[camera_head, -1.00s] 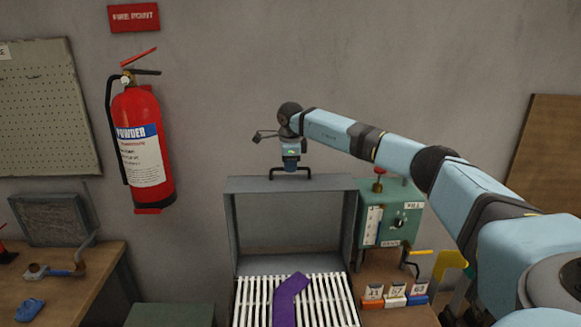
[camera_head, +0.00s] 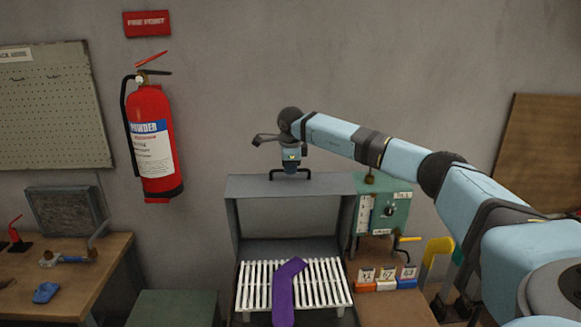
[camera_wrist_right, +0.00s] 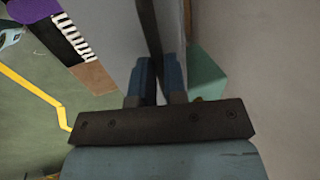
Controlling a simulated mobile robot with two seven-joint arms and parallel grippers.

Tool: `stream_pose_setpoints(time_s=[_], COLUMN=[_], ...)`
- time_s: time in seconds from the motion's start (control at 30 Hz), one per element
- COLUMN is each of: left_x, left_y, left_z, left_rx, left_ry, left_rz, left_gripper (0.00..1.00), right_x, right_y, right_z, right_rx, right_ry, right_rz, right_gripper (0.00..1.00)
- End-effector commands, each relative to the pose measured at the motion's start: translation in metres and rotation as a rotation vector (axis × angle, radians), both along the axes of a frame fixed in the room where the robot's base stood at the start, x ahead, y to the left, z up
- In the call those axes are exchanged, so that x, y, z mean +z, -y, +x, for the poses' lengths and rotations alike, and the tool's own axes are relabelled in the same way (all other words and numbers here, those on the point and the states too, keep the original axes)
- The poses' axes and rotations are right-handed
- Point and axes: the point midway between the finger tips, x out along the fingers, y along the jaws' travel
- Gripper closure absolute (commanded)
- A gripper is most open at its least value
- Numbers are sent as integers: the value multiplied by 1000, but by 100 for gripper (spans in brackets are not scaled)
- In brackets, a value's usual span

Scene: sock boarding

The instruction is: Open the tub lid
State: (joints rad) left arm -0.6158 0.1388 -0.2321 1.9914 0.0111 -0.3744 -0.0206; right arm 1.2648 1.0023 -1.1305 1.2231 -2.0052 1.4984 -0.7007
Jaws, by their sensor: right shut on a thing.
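The tub is a grey box with its lid (camera_head: 262,188) standing up behind a white slatted rack (camera_head: 322,285). A dark handle (camera_head: 272,178) sits on the lid's top edge. My right gripper (camera_head: 290,172) points down at this handle and is shut on it. In the right wrist view, two blue-padded fingers of the right gripper (camera_wrist_right: 159,82) close around a dark bar, beside the grey lid panel (camera_wrist_right: 112,35). A purple sock (camera_head: 285,290) lies over the slats. My left gripper is not in view.
A green control box (camera_head: 383,211) stands just right of the lid, with numbered blocks (camera_head: 386,284) below it. A fire extinguisher (camera_head: 152,145) hangs on the left wall. A wooden bench (camera_head: 85,287) stands at the left, and a low green box (camera_head: 175,308) stands beside the tub.

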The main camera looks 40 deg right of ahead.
Motion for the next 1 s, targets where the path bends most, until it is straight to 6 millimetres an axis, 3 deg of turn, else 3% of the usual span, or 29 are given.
stream_pose_setpoints(time_s=[0.23, 0.27, 0.33, 0.37, 0.77, 1.0], left_x=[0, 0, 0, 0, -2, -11], left_y=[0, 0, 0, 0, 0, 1], left_z=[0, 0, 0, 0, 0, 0], left_rx=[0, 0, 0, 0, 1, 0], left_ry=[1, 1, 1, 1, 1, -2], left_rz=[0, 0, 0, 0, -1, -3], left_gripper=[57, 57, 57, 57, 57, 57], right_x=[1, 1, 1, 1, 8, 54], right_y=[0, 0, 0, 0, -2, -11], right_z=[0, 0, 0, 0, -1, -11], right_rx=[0, 0, 0, 0, 0, 1], right_ry=[2, 2, 1, 1, 2, 7], right_rz=[1, 1, 2, 2, 1, 2], right_gripper=[100, 81, 65, 62, 62, 62])
